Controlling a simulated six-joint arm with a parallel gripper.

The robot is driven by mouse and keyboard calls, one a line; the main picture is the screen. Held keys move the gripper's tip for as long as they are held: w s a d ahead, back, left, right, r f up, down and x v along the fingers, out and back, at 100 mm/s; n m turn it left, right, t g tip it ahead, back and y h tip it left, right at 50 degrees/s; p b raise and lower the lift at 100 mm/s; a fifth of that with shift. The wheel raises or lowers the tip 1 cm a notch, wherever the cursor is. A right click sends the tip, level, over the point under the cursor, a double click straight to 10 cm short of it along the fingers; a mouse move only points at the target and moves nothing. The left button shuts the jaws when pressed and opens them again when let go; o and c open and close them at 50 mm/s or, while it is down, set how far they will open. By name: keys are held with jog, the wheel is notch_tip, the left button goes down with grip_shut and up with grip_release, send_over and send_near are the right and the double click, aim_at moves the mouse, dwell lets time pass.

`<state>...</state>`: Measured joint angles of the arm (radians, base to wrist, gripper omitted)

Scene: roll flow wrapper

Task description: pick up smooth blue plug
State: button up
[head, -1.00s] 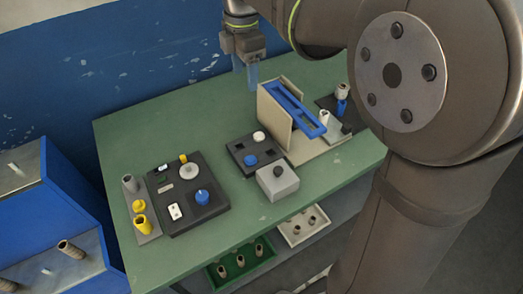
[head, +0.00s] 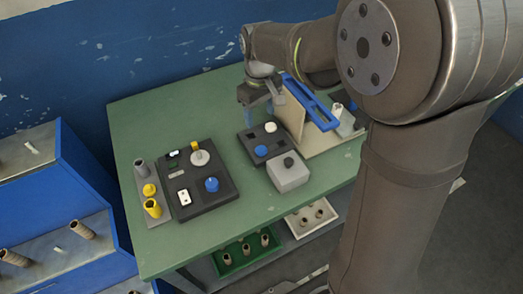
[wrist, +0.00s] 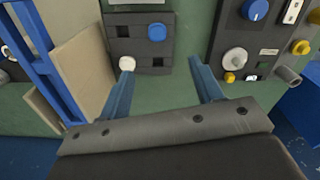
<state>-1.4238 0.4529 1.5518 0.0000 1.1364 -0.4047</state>
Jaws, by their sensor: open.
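A round, smooth-looking blue plug (head: 261,150) sits in the small dark block (head: 248,141), beside a white plug (head: 271,127). In the wrist view the blue plug (wrist: 156,32) is at top centre. My gripper (head: 258,110) hangs over the table just behind the block. In the wrist view my gripper (wrist: 161,72) is open, nothing between its fingers; the left fingertip appears close to the white plug (wrist: 128,63). Another blue knob (head: 212,184) stands on the larger black panel; in the wrist view this knob (wrist: 256,10) looks ridged.
A beige stand with a blue frame (head: 311,104) rises right of the gripper. A grey box (head: 288,172) stands in front of the small block. The black panel (head: 197,208) with several parts lies to the left, beside yellow plugs (head: 151,208). Green table surface is clear behind it.

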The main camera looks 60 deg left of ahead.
send_over(262, 149)
jog(key=f, duration=1)
jog(key=shift+s+d, duration=0.1)
jog(key=shift+s, duration=0.25)
jog(key=shift+w+f, duration=0.15)
jog(key=shift+f, duration=1.2)
jog(key=shift+w+f, duration=0.15)
jog(key=shift+f, duration=1.2)
jog(key=c, duration=1.1)
